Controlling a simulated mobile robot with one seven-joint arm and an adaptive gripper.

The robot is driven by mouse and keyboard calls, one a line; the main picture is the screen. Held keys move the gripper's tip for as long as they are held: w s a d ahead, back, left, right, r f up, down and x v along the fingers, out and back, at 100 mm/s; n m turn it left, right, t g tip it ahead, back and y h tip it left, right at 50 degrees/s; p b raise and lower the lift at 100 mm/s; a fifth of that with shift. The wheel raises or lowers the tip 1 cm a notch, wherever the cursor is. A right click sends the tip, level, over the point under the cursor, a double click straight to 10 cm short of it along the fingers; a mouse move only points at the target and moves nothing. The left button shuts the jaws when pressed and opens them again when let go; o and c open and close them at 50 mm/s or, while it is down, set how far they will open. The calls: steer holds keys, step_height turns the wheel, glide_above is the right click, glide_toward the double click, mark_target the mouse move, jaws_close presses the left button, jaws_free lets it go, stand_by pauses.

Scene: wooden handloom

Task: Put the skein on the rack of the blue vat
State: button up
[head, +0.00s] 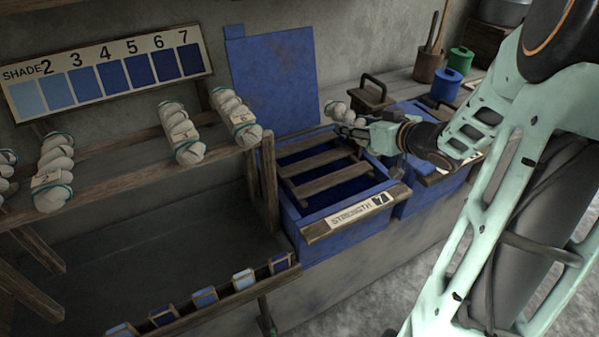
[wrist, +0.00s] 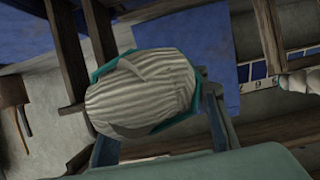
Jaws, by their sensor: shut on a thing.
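My gripper (head: 357,129) is shut on a cream skein (head: 338,111) with a teal tie. In the wrist view the skein (wrist: 140,93) fills the space between the fingers, its striped side facing the camera. The blue vat (head: 292,222) stands open in the middle of the head view, with a wooden rack (head: 325,182) of slats across its top and dark blue inside. The held skein appears over the vat's back right corner, apart from the slats. Its exact height cannot be told.
Several skeins (head: 184,132) lie on a wooden shelf (head: 105,165) at left. A numbered shade board (head: 108,72) hangs behind. Another blue vat (head: 412,200) stands at right.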

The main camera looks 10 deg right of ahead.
steer(key=w+a+f+b, duration=0.3)
steer(key=a+f+b, duration=0.1)
steer(key=a, duration=0.4)
steer(key=b, duration=0.4)
glide_above(300, 167)
steer(key=f, duration=0.5)
steer(key=shift+d, duration=0.35)
steer(key=shift+w+a+f+b, duration=0.1)
steer(key=shift+f+b, duration=0.15)
steer(key=shift+f, duration=0.35)
steer(key=shift+s+a+f+b, duration=0.15)
steer(key=shift+f+b, duration=0.15)
steer(key=shift+f, duration=0.35)
steer(key=shift+w+a+f+b, duration=0.15)
steer(key=shift+f+b, duration=0.1)
steer(key=shift+f, duration=0.35)
steer(key=shift+f, duration=0.25)
steer(key=o, duration=1.3)
steer(key=shift+c, duration=0.2)
